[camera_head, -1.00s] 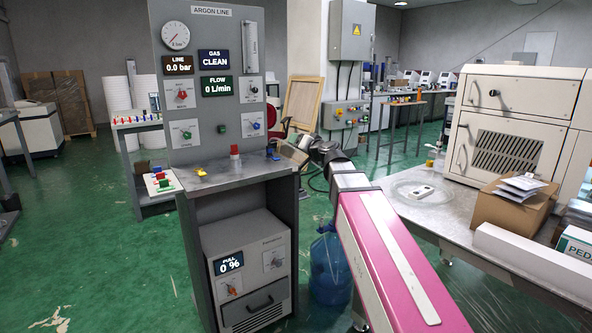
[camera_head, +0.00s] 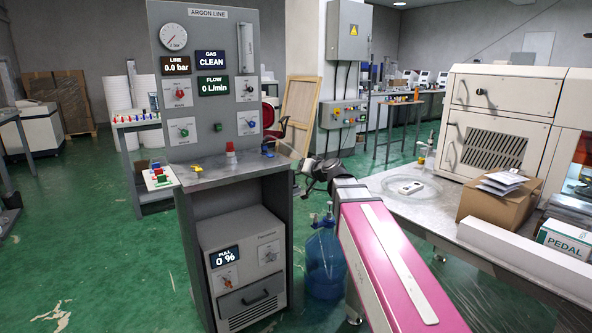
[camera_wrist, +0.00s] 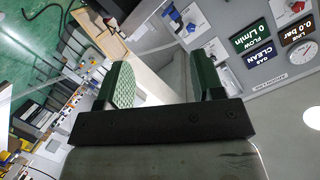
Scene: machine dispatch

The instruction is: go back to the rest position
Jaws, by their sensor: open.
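My gripper (camera_wrist: 163,84) shows in the wrist view with its two green-padded fingers spread apart and nothing held between them. In the head view my wrist (camera_head: 326,172) is at the right of the argon line panel (camera_head: 215,118), and the fingers are hard to make out there. The panel also shows tilted in the wrist view (camera_wrist: 250,72), beyond the right finger. The panel's front shelf (camera_head: 222,174) carries a red-topped piece (camera_head: 230,153) and a small yellow piece (camera_head: 197,168).
A metal table (camera_head: 455,220) on the right bears a white device (camera_head: 411,187), a cardboard box (camera_head: 497,205) and a large beige machine (camera_head: 500,120). A blue water bottle (camera_head: 325,262) stands on the floor below my arm. The green floor (camera_head: 100,240) at left is largely clear.

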